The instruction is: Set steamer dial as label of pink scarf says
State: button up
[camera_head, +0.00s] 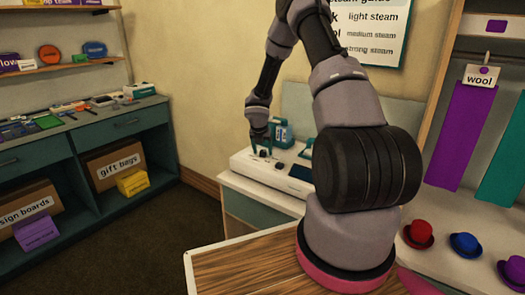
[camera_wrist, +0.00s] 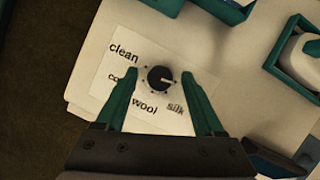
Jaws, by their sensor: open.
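The steamer dial (camera_wrist: 160,80) is a black round knob with a small white mark that seems to point right. Around it a white panel reads "clean" at upper left, a partly covered "co..." at left, "wool" below and "silk" at lower right. My gripper (camera_wrist: 159,88) is open, its teal fingers on either side of the dial; I cannot tell whether they touch it. In the head view the gripper is over the white steamer (camera_head: 256,167). A purple scarf (camera_head: 459,130) hangs at right with a label (camera_head: 481,76) reading "wool". I see no clearly pink scarf.
A teal scarf (camera_head: 503,155) hangs farther right. A poster (camera_head: 372,30) lists steam strengths, partly hidden by my arm. Red (camera_head: 418,233), blue (camera_head: 465,244) and purple (camera_head: 513,270) hats lie at lower right. Teal shelves (camera_head: 120,135) stand at left, with open floor between.

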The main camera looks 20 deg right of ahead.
jog(key=shift+c, duration=0.3)
grip_shut()
